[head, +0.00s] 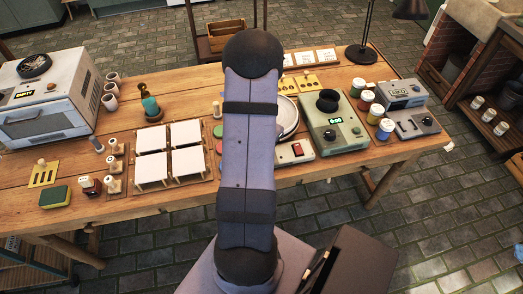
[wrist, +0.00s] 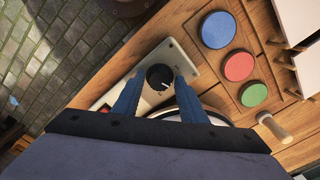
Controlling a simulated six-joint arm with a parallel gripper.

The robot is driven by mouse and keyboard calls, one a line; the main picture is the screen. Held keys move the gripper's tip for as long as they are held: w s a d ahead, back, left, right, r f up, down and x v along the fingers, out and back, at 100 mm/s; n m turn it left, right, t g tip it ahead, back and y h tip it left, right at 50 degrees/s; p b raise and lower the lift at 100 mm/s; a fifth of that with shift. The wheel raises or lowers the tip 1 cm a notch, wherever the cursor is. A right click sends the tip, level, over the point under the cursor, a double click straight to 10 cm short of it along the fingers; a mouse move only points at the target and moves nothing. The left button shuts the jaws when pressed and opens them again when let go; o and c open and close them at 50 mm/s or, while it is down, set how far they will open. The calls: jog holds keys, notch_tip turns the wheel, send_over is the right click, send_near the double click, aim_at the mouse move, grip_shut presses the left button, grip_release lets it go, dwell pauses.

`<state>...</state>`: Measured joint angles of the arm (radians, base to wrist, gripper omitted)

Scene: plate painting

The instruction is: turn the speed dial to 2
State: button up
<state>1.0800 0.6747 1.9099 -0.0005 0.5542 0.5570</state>
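The speed dial (wrist: 159,77) is a round black knob with a white pointer line, on a cream control box (wrist: 185,58) in the wrist view. The pointer is aimed toward the lower right of that view; the scale marks are too small to read. The two blue fingers of my gripper (wrist: 159,74) stand on either side of the knob, apart from each other. I cannot tell whether they touch it. In the head view the box with a red switch (head: 297,150) shows beside my arm, which hides the dial and my gripper.
Blue, red and green round pads (wrist: 238,66) lie on a wooden holder close to the box. A round plate (head: 288,117) is behind the box. A green machine (head: 333,122) and paint jars (head: 375,115) stand to the right. White tiles (head: 168,150) lie left of my arm.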

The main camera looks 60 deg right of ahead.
jog(key=shift+o, duration=0.3)
jog(key=shift+r, duration=0.15)
jog(key=shift+r+b, duration=0.7)
jog(key=shift+r, duration=2.85)
jog(key=shift+n, duration=0.9)
jog(key=shift+s+a+f+n, duration=0.1)
jog(key=shift+a+f+n, duration=0.15)
jog(key=shift+n, duration=0.15)
jog(key=s+a+f+n+y, duration=0.1)
jog(key=s+a+f+n, duration=0.25)
jog(key=a, duration=0.35)
jog(key=w+a+r+n, duration=0.2)
jog(key=a+n, duration=0.2)
jog(key=a, duration=0.5)
jog(key=w+a+r+n+h, duration=0.1)
jog(key=w+a+r+n, duration=0.2)
jog(key=a, duration=0.7)
jog(key=w+a+r+n, duration=0.2)
jog(key=a+n, duration=0.4)
jog(key=a, duration=0.3)
notch_tip(320, 180, down, 44)
jog(key=b, duration=4.4)
jog(key=shift+s, duration=0.15)
